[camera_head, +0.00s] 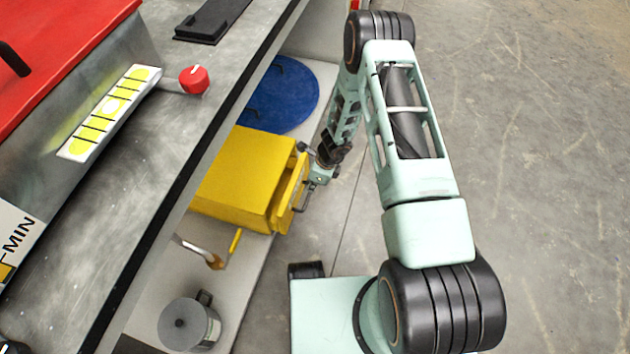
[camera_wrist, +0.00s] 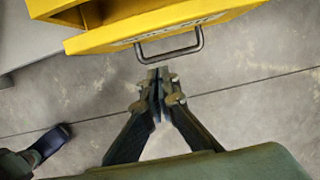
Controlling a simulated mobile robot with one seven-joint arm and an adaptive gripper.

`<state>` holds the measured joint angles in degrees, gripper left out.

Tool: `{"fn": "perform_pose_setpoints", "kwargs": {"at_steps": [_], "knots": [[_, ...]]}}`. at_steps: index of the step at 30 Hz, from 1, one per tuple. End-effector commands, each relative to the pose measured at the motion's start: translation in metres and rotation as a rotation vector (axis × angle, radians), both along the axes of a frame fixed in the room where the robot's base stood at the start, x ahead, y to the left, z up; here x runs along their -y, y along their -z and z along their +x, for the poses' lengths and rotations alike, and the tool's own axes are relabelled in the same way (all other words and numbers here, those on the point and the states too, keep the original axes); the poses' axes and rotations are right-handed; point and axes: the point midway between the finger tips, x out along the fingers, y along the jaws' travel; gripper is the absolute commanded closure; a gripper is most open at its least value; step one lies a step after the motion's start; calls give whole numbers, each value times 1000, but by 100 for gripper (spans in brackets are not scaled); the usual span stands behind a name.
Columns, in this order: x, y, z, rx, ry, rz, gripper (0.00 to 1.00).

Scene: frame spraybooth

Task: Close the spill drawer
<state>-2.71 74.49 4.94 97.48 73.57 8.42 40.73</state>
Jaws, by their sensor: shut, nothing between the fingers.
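The yellow spill drawer (camera_head: 289,194) stands out from its yellow cabinet (camera_head: 239,178) under the bench in the head view. In the wrist view the drawer (camera_wrist: 160,24) shows across the top, with an opening behind its front at the upper left. A grey metal handle (camera_wrist: 170,48) is on its front. My gripper (camera_wrist: 160,74) is shut and empty, with its fingertips close to the handle on its outer side. Whether they touch it I cannot tell. In the head view my gripper (camera_head: 311,187) is small and near the drawer front.
A grey workbench (camera_head: 140,165) overhangs the lower shelf. A blue round lid (camera_head: 283,98) lies behind the cabinet. A brush (camera_head: 204,254), a yellow stick (camera_head: 235,242) and a grey metal can (camera_head: 187,325) are in front of it. The concrete floor at right is clear.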

Motion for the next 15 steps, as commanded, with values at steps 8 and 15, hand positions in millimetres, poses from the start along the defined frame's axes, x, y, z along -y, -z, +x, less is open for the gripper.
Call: {"fn": "perform_pose_setpoints", "kwargs": {"at_steps": [8, 15], "knots": [[-25, 16, 9, 3, -4, -1, 100], [-39, 15, 14, 0, -2, 0, 100]]}}
